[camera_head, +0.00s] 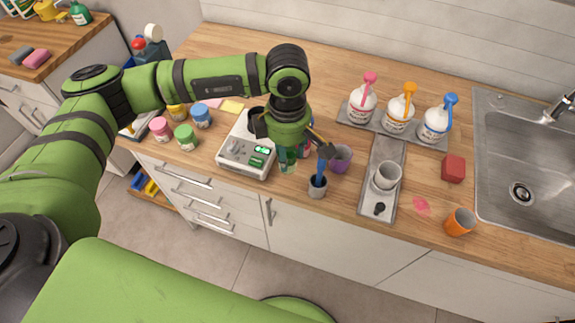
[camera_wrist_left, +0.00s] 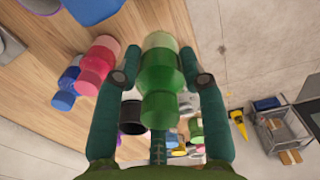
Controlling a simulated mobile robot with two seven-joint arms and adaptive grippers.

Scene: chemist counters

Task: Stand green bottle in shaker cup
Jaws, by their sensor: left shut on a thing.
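My left gripper (camera_head: 292,147) is above the counter's front edge, beside the white device. In the left wrist view, its fingers (camera_wrist_left: 161,80) are shut on the green bottle (camera_wrist_left: 161,92), one on each side. In the head view the green bottle (camera_head: 287,161) shows partly below the gripper. A dark, open cup (camera_head: 256,116) stands at the back of the white device (camera_head: 235,150), partly hidden by the gripper. A similar black cup shows in the left wrist view (camera_wrist_left: 132,116). I cannot tell for certain that it is the shaker cup. My right gripper is not in view.
Red (camera_wrist_left: 97,65) and blue (camera_wrist_left: 67,89) bottles are close by. Several jars stand left of the device.

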